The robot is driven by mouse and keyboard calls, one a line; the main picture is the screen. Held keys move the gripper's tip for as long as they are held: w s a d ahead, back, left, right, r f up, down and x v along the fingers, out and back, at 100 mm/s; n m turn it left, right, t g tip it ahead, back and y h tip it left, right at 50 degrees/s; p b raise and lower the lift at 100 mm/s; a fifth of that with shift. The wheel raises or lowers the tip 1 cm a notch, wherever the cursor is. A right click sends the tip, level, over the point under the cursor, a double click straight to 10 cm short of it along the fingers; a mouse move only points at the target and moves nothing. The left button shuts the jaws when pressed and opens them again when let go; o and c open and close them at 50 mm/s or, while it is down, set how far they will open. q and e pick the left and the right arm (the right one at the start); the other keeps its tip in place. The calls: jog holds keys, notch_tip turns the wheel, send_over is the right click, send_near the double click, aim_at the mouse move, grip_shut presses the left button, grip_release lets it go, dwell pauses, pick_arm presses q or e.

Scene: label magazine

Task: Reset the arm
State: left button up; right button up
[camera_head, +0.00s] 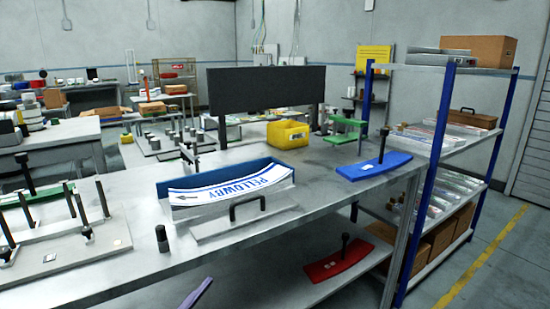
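The label magazine (279,204), a metal frame with a dark front handle, sits in the middle of the bench. A stack of curved white and blue labels (230,186) lies in it, its print upside down, with a blue wall (205,173) behind. A blue curved piece with a black knob (376,166) lies on the bench to the right.
A red knobbed piece (338,264) lies on the lower shelf. A green knobbed piece (45,193) and a plate with upright posts (75,249) are at left. A yellow bin (288,135) stands behind. A blue-post shelf rack (436,160) borders the right; floor beyond is clear.

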pick_arm(q)
jog(key=s+a+f+n+g+y, duration=0.2)
jog(key=s+f+g, duration=0.1)
jog(key=s+f, duration=0.4)
jog(key=s+a+f+n+g+y, duration=0.2)
jog(key=s+f, duration=0.4)
jog(key=f, duration=0.4)
jog(key=s+a+f+n+g+y+p, duration=0.1)
jog(key=s+a+f+n+g+y, duration=0.1)
jog(key=s+f, duration=0.5)
notch_tip(320, 180, down, 2)
jog(key=shift+s+a+f+n+g, duration=0.25)
jog(key=shift+s+a+n+g, duration=0.1)
jog(key=shift+a+n+g, duration=0.45)
